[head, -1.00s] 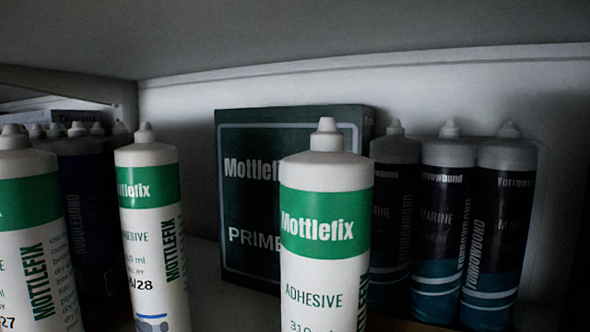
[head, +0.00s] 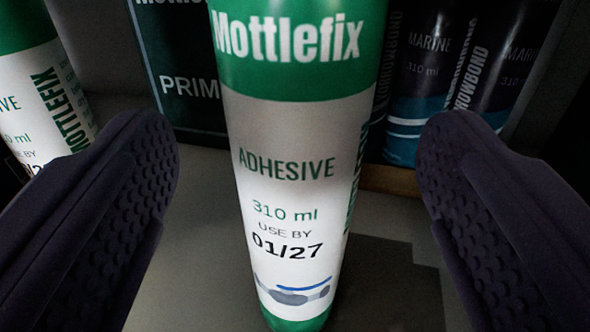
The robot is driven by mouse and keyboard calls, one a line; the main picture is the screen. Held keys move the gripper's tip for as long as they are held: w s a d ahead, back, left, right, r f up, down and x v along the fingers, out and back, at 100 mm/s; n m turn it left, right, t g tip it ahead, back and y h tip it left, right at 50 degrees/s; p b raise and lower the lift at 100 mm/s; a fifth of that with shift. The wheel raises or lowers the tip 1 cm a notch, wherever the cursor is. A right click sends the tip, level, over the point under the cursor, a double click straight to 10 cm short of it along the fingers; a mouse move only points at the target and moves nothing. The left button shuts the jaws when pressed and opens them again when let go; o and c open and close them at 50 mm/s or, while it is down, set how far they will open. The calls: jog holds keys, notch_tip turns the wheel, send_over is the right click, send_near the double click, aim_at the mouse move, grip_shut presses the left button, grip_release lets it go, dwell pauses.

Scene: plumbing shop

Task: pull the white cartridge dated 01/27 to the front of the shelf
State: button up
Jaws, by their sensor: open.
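The white cartridge (head: 290,190) with a green band stands upright in the middle of the head view. Its label reads "Mottlefix ADHESIVE 310 ml USE BY 01/27". Its top is cut off by the picture's upper edge. My gripper (head: 298,140) is open, with one dark, studded finger on each side of the cartridge. A gap shows between each finger and the cartridge, so neither appears to touch it.
Another white and green Mottlefix cartridge (head: 30,95) stands at the left, its date partly hidden by my left finger. A dark green primer box (head: 180,60) stands behind. Dark Yarrowbond cartridges (head: 420,75) stand at the back right. Bare grey shelf (head: 390,225) shows around the middle cartridge.

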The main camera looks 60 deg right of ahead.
aim_at(295, 161)
jog(key=shift+p+x, duration=0.85)
jog(key=shift+x, duration=1.4)
jog(key=c, duration=1.4)
jog(key=shift+a+f, duration=0.1)
